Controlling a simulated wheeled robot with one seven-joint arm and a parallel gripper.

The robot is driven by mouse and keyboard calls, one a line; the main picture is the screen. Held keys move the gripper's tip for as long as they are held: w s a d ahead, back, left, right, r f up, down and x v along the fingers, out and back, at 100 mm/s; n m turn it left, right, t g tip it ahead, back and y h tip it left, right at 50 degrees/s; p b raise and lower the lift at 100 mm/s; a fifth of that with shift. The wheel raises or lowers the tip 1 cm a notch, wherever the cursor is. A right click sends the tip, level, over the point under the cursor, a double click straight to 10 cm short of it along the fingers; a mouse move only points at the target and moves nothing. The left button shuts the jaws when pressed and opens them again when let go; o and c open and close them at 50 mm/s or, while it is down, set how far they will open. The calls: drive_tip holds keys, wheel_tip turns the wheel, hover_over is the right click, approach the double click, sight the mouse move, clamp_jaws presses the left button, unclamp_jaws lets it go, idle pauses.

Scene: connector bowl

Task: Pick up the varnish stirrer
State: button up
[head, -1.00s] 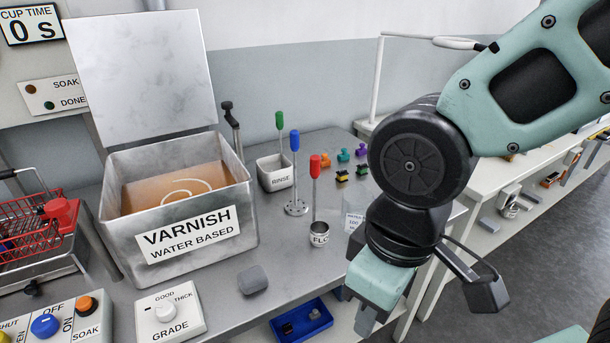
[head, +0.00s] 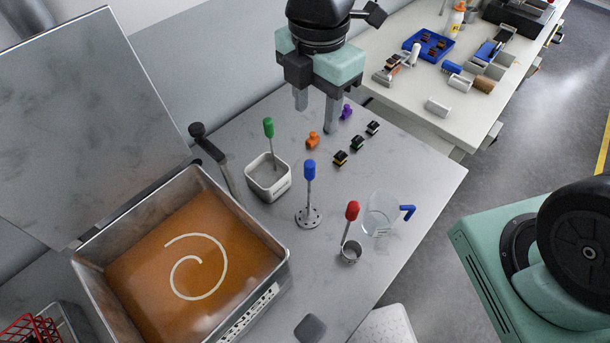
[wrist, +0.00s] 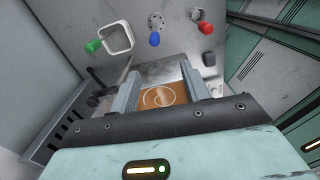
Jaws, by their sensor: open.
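A blue-handled rod with a perforated disc foot (head: 309,190) stands upright on the grey table; it looks like a stirrer. In the wrist view its blue handle (wrist: 155,39) is above the fingertips. A green-handled tool (head: 268,128) stands in the white rinse cup (head: 268,180). A red-handled tool (head: 352,211) leans in a small metal cup (head: 350,253). The open metal varnish tank (head: 255,226) holds amber liquid. My gripper (head: 316,114) is open and empty, pointing down near the table's back edge, apart from all three handles. Its fingers also show in the wrist view (wrist: 159,70).
A black-knobbed post (head: 213,152) stands beside the tank. Small orange (head: 312,140), purple (head: 346,112) and black (head: 357,144) connectors lie behind the tools. A clear jug (head: 380,214) is at the right. A white bench (head: 425,120) stands beyond.

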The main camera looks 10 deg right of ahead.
sight(310, 162)
drive_tip(key=shift+n, duration=0.3)
drive_tip(key=f, duration=1.1)
drive_tip(key=shift+w+a+f, duration=0.1)
drive_tip(key=shift+w+f, duration=0.25)
drive_tip(key=shift+w, duration=0.05)
drive_tip(key=shift+w+a+f+p, duration=0.1)
drive_tip(key=shift+f+p, duration=0.15)
drive_tip(key=shift+f, duration=1.05)
drive_tip(key=shift+a+f+p, duration=0.1)
drive_tip(key=shift+f+p, duration=0.15)
drive_tip(key=shift+f, duration=1.05)
drive_tip(key=shift+d, duration=0.1)
drive_tip(key=shift+c, duration=0.4)
clamp_jaws()
